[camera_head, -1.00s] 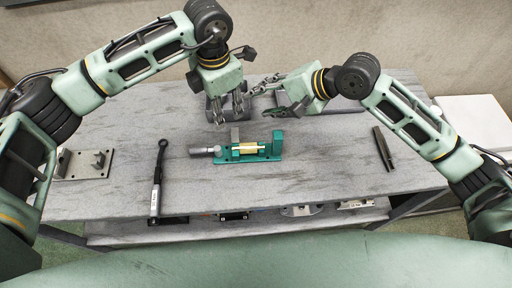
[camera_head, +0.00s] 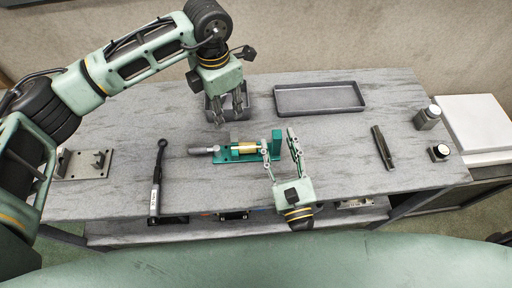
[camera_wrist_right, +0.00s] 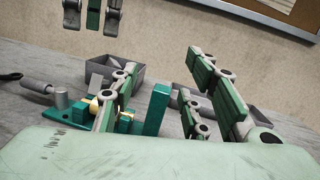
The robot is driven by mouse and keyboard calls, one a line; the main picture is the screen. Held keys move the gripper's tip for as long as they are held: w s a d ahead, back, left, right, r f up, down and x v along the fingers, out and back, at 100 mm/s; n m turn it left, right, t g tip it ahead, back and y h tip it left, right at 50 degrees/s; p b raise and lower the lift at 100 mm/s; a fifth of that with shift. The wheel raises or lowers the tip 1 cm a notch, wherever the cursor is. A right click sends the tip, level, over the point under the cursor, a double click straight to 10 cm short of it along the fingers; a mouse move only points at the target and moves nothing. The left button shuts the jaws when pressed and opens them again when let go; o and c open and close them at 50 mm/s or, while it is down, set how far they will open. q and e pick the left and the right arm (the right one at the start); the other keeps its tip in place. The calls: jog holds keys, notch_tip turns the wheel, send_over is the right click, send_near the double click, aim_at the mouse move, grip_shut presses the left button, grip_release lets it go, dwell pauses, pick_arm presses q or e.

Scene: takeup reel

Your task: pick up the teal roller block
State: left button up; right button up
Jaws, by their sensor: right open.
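The teal roller block (camera_head: 225,157) sits mid-table, with a brass roller, a grey cylindrical end at left and a tall teal post at right. My right gripper (camera_head: 280,146) is open at its right end. One finger overlaps the block left of the post and the other is right of it; contact is unclear. In the right wrist view the post (camera_wrist_right: 157,108) shows between the fingers, and the left finger hides part of the roller. My left gripper (camera_head: 227,108) looks open and empty, above and behind the block.
A small grey bin (camera_head: 248,102) stands behind the left gripper, and an empty grey tray (camera_head: 320,110) is back right. A black-handled wrench (camera_head: 155,190) and bracket plate (camera_head: 100,172) lie left. A dark bar (camera_head: 383,148) and two small containers (camera_head: 427,118) are at right.

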aim_at(277, 144)
jog(key=s+f+m+h, duration=0.1)
jog(key=s, duration=0.1)
jog(key=s+f+m+h, duration=0.1)
jog(key=s, duration=0.1)
jog(key=s+f+m+g+h, duration=0.1)
jog(key=s+f, duration=0.1)
jog(key=shift+d, duration=0.25)
jog(key=shift+f+m, duration=0.15)
jog(key=shift+m, duration=0.15)
jog(key=w, duration=0.5)
jog(key=shift+w+d, duration=0.15)
jog(key=shift+w, duration=0.1)
jog(key=shift+w+f, duration=0.2)
jog(key=shift+w, duration=1.4)
jog(key=shift+w+f, duration=0.2)
jog(key=shift+w, duration=1.35)
jog(key=shift+s, duration=0.1)
jog(key=shift+c, duration=0.3)
jog(key=shift+c, duration=0.9)
grip_shut()
